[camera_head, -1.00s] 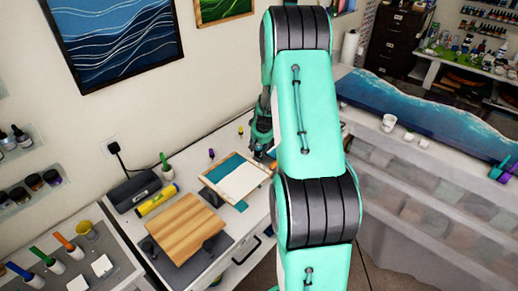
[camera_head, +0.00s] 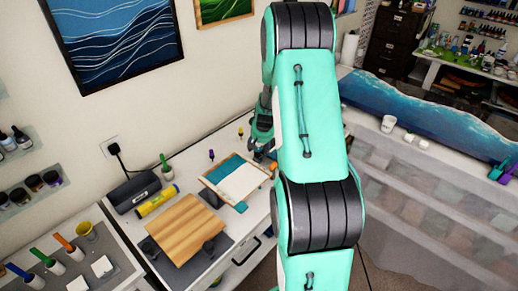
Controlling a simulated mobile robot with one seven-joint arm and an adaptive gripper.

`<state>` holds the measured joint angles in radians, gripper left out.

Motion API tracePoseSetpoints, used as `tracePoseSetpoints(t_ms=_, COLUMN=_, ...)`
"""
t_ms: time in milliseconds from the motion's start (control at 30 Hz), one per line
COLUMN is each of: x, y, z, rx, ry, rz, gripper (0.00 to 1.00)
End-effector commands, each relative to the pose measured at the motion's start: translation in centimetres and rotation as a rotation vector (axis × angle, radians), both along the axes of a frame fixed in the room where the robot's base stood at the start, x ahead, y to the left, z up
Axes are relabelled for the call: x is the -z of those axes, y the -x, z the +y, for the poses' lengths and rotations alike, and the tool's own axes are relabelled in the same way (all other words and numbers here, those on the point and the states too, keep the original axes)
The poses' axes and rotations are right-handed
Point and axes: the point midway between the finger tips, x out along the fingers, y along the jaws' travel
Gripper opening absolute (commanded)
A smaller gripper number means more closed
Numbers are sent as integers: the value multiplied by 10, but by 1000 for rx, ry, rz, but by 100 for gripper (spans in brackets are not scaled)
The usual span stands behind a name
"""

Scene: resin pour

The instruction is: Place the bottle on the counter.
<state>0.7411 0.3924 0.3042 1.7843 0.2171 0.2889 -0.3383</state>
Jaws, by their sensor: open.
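My gripper (camera_head: 262,132) is partly hidden behind my own arm, low over the far part of the white counter (camera_head: 190,160). Its fingers point down and are open; whether anything stands between them is hidden. I cannot tell which bottle is meant. A small purple-topped bottle (camera_head: 211,155) and a small yellow-topped one (camera_head: 240,132) stand upright on the counter, left of my gripper. Several dark bottles (camera_head: 20,137) stand on the wall shelf at the left.
On the counter are a framed board (camera_head: 233,180), a wooden board (camera_head: 186,230), a yellow cylinder (camera_head: 157,201) and a dark box (camera_head: 133,190). A blue resin table (camera_head: 440,120) with a white cup (camera_head: 388,123) stands right of my arm.

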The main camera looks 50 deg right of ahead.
Motion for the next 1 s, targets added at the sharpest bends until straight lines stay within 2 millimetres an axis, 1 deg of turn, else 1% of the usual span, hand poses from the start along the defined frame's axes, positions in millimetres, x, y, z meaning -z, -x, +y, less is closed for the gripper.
tracePoseSetpoints(t_ms=33, x=-7, y=2, z=1, rx=0, ry=1, rz=-2, gripper=58)
tracePoseSetpoints(t_ms=400, x=-59, y=19, z=12, rx=0, ry=2, rz=-2, gripper=58)
tracePoseSetpoints(t_ms=600, x=-82, y=27, z=17, rx=0, ry=2, rz=-2, gripper=58)
tracePoseSetpoints(t_ms=800, x=-93, y=31, z=20, rx=0, ry=1, rz=-1, gripper=58)
tracePoseSetpoints(t_ms=1000, x=-96, y=32, z=21, rx=0, ry=1, rz=-1, gripper=58)
